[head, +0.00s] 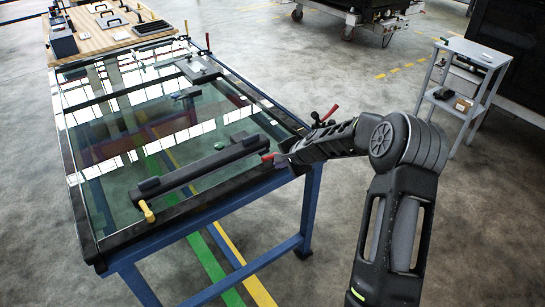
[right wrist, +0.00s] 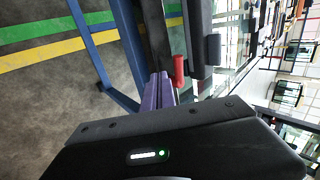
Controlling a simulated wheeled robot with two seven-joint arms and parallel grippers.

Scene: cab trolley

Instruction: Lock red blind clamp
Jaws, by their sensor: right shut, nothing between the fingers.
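A red clamp handle (head: 267,157) shows at the right end of the dark bar (head: 205,166) on the near side of the glass-topped table. In the right wrist view the red handle (right wrist: 179,72) stands just right of my fingers. My right gripper (head: 281,160) is shut and empty, its tip close beside this handle; I cannot tell whether they touch. Its closed purple fingers (right wrist: 158,92) show in the right wrist view. Another red handle (head: 330,112) sticks up behind my right forearm, its base partly hidden. My left gripper is out of view.
A yellow-handled clamp (head: 147,210) is at the bar's left end. The glass table (head: 118,180) has a dark rim and blue legs. A wooden bench (head: 90,38) with tools stands at its far end. A grey trolley (head: 470,85) stands right; the floor between is clear.

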